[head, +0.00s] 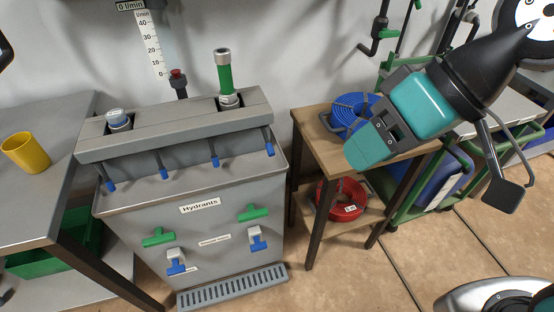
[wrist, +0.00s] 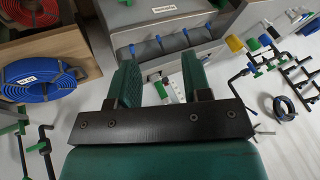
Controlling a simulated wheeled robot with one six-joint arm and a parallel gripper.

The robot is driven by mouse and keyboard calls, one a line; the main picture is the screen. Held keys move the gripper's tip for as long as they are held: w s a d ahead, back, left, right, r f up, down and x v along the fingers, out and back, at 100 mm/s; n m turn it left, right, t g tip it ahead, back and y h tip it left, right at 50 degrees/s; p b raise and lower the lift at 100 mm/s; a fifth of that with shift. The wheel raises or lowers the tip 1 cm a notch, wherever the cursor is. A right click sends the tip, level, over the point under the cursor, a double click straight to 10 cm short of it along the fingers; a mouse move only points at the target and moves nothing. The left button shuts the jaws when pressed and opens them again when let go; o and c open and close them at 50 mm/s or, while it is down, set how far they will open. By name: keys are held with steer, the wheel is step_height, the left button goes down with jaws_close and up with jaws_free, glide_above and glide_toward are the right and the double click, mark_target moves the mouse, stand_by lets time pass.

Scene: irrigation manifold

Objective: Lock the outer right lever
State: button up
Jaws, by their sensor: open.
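The grey Hydrants cabinet (head: 235,190) has a grey top bar with several dark levers with blue tips along its front. The outer right lever (head: 270,146) hangs down at the bar's right end, its blue tip lowest. In the wrist view the picture is turned about, and this lever (wrist: 133,50) appears at the left end of the row. My gripper (head: 366,150) is right of the cabinet, raised in front of the wooden side table, apart from the lever. In the wrist view its green fingers (wrist: 162,75) are spread with nothing held between them.
A wooden side table (head: 309,125) carries a blue hose coil (head: 352,108), with a red coil (head: 340,201) below. A green bottle-like fitting (head: 225,75) stands up from the bar. A yellow cup (head: 25,153) is on the left table.

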steer(key=w+a+f+m+t+y+b, duration=0.1)
steer(key=w+f+t+y+b, duration=0.1)
steer(key=w+f+b, duration=0.35)
steer(key=w+a+f+m+t+y+b, duration=0.1)
steer(key=w+a+f+m+t+b, duration=0.1)
steer(key=f+b, duration=0.65)
steer(key=m+t+y+p, duration=0.2)
steer(key=m+t, duration=0.1)
steer(key=t, duration=0.1)
glide_toward(267, 149)
steer(key=x, duration=0.3)
steer(key=p+x, duration=0.1)
steer(key=x, duration=0.3)
steer(key=p+x, duration=0.1)
steer(key=x, duration=0.3)
steer(key=shift+w+d+f, duration=0.1)
steer(key=shift+w+f, duration=0.25)
steer(key=shift+w, duration=0.05)
jaws_close()
steer(key=shift+f, duration=0.15)
